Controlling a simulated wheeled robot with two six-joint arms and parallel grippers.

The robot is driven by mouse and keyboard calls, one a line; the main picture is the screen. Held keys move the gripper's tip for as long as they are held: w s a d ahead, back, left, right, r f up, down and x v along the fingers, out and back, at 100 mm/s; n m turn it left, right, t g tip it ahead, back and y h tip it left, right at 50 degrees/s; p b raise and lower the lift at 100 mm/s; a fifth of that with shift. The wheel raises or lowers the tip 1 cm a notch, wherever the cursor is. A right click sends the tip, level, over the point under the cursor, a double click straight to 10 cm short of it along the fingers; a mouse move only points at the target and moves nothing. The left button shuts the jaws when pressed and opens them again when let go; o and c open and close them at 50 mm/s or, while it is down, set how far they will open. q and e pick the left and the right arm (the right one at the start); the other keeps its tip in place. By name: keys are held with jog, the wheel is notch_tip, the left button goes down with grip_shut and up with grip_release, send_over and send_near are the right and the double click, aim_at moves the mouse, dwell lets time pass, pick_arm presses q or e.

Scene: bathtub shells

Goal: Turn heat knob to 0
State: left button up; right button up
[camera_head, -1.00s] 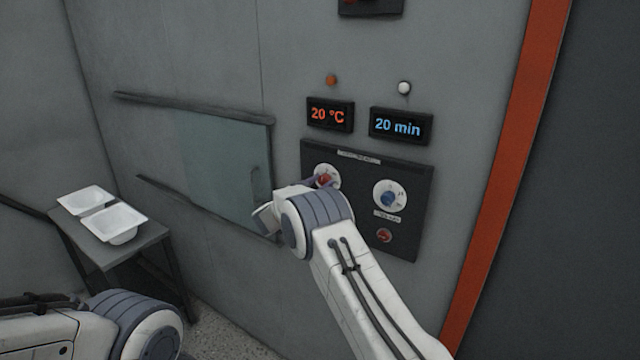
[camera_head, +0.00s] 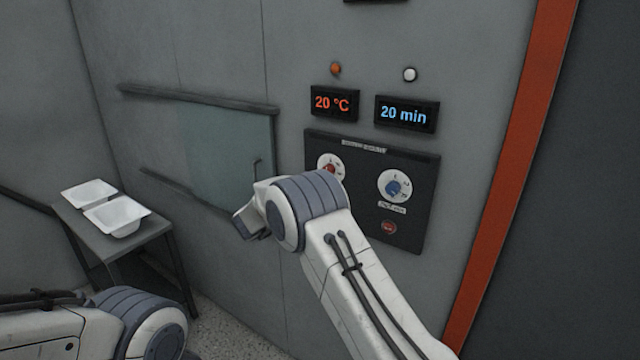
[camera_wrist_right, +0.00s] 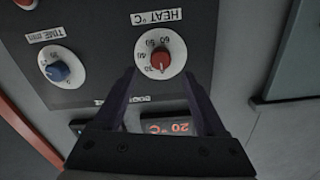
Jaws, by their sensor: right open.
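The heat knob (camera_head: 328,170) is red on a white numbered dial at the panel's upper left, partly covered by my right arm in the head view. In the right wrist view the picture is upside down, and the heat knob (camera_wrist_right: 160,60) shows under the "HEAT °C" label. My right gripper (camera_wrist_right: 158,76) is open, with its fingers to either side of the lower part of the dial, apparently short of the knob and holding nothing. In the head view my wrist hides its fingers. The heat display (camera_head: 334,103) reads 20 °C. My left gripper is out of view.
A blue time knob (camera_head: 395,187) sits beside the heat knob, with a red button (camera_head: 389,227) below it. The time display (camera_head: 406,113) reads 20 min. A sliding glass panel (camera_head: 225,155) is on the left. White shells (camera_head: 117,216) lie on a small table (camera_head: 150,240).

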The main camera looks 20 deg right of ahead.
jog(key=b+v, duration=0.1)
jog(key=v, duration=0.2)
jog(key=shift+s+a, duration=0.25)
jog(key=shift+s, duration=0.05)
